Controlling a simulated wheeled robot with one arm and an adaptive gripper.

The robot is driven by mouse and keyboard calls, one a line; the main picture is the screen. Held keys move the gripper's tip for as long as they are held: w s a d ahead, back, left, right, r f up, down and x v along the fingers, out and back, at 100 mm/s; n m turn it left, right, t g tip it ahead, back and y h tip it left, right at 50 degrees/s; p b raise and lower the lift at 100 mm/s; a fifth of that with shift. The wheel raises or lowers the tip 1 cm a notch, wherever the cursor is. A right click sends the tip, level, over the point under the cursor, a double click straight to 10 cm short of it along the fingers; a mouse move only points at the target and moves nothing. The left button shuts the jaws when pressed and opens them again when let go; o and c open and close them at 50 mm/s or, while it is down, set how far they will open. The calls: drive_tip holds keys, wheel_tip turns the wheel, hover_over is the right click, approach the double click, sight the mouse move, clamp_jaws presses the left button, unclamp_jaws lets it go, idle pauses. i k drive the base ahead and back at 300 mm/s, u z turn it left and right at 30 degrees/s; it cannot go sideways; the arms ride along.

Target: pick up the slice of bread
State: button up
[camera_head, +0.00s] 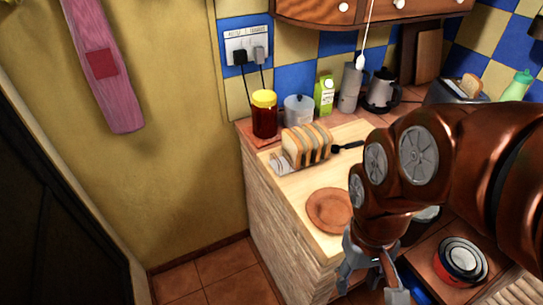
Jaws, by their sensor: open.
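Another slice of bread (471,87) sticks up out of the toaster (448,92) at the back right. My gripper (367,284) hangs low at the bottom of the view, in front of and below the loaf, apart from all bread. It is open and seems empty. My copper-coloured arm covers part of the right side of the counter.
A brown plate (329,210) lies on the counter's near part. Behind the loaf stand a red jar with yellow lid (264,115), a white pot (299,111), a green carton (324,95) and a kettle (382,91). A red pot (461,262) is at lower right. Floor at left is clear.

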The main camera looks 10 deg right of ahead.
sight(471, 83)
drive_tip(key=z, duration=2.6)
drive_tip(key=i, duration=1.1)
drive_tip(key=u, duration=3.1)
